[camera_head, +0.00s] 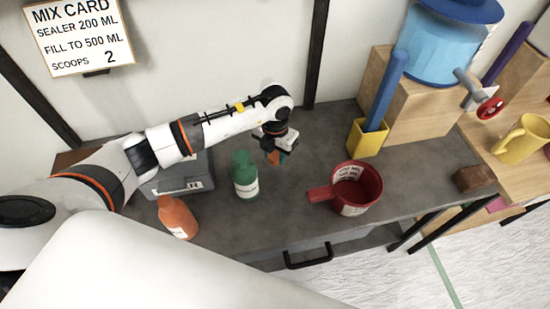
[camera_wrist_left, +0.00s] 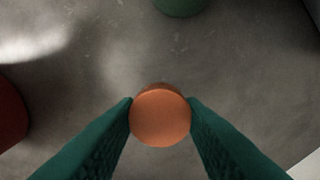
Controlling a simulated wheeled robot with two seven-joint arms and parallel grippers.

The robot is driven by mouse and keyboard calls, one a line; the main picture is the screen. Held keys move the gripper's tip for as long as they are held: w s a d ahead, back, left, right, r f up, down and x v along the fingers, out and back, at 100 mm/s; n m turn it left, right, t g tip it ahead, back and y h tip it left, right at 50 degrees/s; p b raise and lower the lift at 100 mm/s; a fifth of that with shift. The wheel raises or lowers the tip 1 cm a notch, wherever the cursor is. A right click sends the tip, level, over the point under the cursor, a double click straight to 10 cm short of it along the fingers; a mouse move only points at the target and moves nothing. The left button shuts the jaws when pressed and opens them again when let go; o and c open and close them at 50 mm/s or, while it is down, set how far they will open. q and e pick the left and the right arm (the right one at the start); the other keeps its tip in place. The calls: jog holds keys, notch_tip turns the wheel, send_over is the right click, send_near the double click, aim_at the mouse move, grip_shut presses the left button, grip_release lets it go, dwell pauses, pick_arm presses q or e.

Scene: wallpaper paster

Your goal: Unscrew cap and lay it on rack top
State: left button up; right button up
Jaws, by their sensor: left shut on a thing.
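My left gripper (camera_head: 275,156) is shut on a small round orange cap (camera_wrist_left: 160,117), held above the grey worktop between its green fingers. The cap also shows in the head view (camera_head: 283,158). An orange bottle (camera_head: 177,217) with a white label stands at the front left of the worktop, well apart from the gripper. A green bottle (camera_head: 245,174) stands just left of the gripper; part of it shows at the top of the wrist view (camera_wrist_left: 180,5). I cannot tell which surface is the rack top. My right gripper is not in view.
A grey box (camera_head: 183,182) with a label stands behind the orange bottle, partly behind my left arm. A red measuring cup (camera_head: 355,188) is right of the gripper. A yellow holder (camera_head: 368,137) and wooden block (camera_head: 415,105) stand at the back right. The front middle worktop is clear.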

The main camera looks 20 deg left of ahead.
aim_at(275, 155)
pick_arm(q)
notch_tip(275, 155, down, 3)
jog(key=shift+f+p, duration=0.2)
jog(key=shift+p, duration=0.1)
jog(key=shift+f, duration=0.1)
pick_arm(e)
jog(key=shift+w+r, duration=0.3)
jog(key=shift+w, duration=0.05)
pick_arm(q)
jog(key=shift+f, duration=0.15)
jog(key=o, duration=1.1)
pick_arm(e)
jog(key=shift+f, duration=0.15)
